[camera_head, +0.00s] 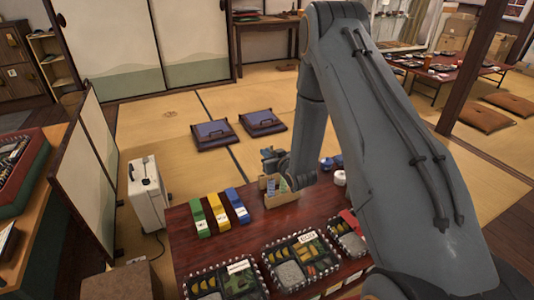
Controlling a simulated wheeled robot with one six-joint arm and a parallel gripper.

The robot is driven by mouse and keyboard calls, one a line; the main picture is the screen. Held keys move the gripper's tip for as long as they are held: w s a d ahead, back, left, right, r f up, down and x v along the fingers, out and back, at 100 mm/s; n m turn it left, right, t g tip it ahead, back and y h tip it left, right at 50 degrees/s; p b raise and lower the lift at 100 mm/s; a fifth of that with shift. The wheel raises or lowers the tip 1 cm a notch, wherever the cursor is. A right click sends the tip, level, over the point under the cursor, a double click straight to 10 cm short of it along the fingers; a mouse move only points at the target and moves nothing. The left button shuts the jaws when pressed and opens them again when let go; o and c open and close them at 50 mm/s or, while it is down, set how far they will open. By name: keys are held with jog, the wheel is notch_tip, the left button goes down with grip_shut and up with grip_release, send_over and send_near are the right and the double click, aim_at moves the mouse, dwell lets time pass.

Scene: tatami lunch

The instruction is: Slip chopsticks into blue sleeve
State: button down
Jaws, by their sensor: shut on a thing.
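The blue sleeve (237,205) lies on the dark red table, at the right end of a row beside the yellow sleeve (219,212) and the green sleeve (200,218). My gripper (272,162) is at the table's far side, above a small tan box (279,200) and right of the blue sleeve. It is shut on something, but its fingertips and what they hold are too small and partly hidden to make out. Small blue-green pieces (283,185) show at the box. I cannot tell whether they are chopsticks.
Lunch boxes (292,260) with food line the table's (190,252) near side. Small blue cups (327,163) and a white cup (340,178) stand right of the box, close to my arm. A white appliance (147,195) stands left, on the floor.

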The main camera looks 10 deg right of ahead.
jog(key=shift+f+b, duration=0.7)
jog(key=shift+f, duration=0.65)
dwell(0.6)
jog(key=shift+f, duration=0.35)
jog(key=shift+f+b, duration=0.3)
jog(key=shift+b, duration=0.05)
jog(key=c, duration=1.3)
grip_release()
